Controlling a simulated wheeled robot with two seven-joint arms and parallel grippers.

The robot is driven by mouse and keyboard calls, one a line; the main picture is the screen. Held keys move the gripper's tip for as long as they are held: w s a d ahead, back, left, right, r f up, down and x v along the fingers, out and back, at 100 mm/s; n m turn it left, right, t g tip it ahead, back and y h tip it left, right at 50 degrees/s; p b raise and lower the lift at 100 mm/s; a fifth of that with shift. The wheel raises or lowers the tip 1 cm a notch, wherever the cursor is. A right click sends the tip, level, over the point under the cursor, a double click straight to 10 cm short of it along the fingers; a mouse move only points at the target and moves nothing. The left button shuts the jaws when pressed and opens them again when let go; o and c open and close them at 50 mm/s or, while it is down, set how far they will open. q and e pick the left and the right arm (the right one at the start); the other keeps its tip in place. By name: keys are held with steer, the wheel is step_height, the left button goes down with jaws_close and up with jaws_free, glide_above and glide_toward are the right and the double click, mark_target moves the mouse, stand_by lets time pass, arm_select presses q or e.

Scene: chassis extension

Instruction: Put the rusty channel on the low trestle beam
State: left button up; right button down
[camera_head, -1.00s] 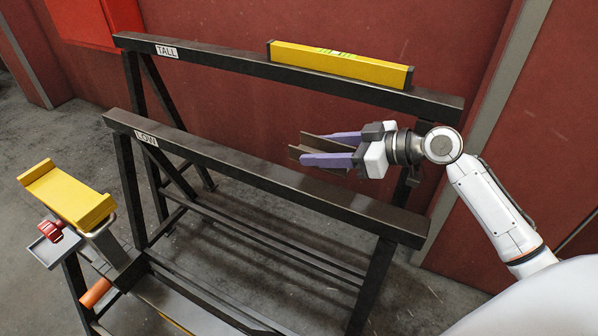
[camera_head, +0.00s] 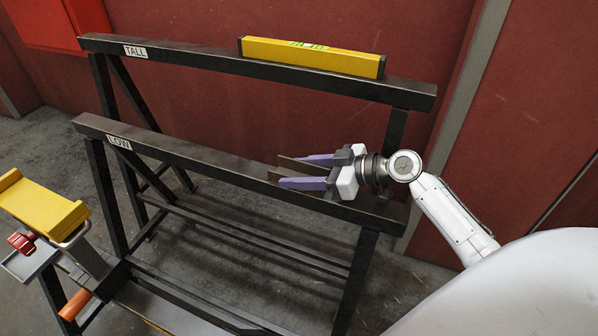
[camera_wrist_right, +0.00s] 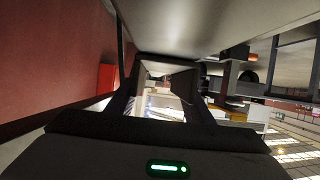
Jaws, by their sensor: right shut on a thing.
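The low trestle beam (camera_head: 200,160) is a long dark bar with a LOW label, running across the head view below the tall beam (camera_head: 190,61). My right gripper (camera_head: 292,172) is at the right part of the low beam in the picture, its purple fingers pointing left. It is shut on the rusty channel (camera_head: 294,165), a short brown piece mostly hidden between the fingers. The channel also shows in the right wrist view (camera_wrist_right: 168,66). It overlaps the low beam in the picture; whether it touches the beam I cannot tell. My left gripper is not in view.
A yellow level (camera_head: 312,57) lies on the right half of the tall beam. At the lower left stands a stand with a yellow top (camera_head: 40,207) and a small tray with a red item (camera_head: 22,243). The low beam left of my gripper is clear.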

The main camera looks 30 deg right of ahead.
steer(key=c, duration=0.9)
jaws_free()
steer(key=shift+r, duration=0.1)
steer(key=v, duration=1.2)
steer(key=shift+b, duration=0.3)
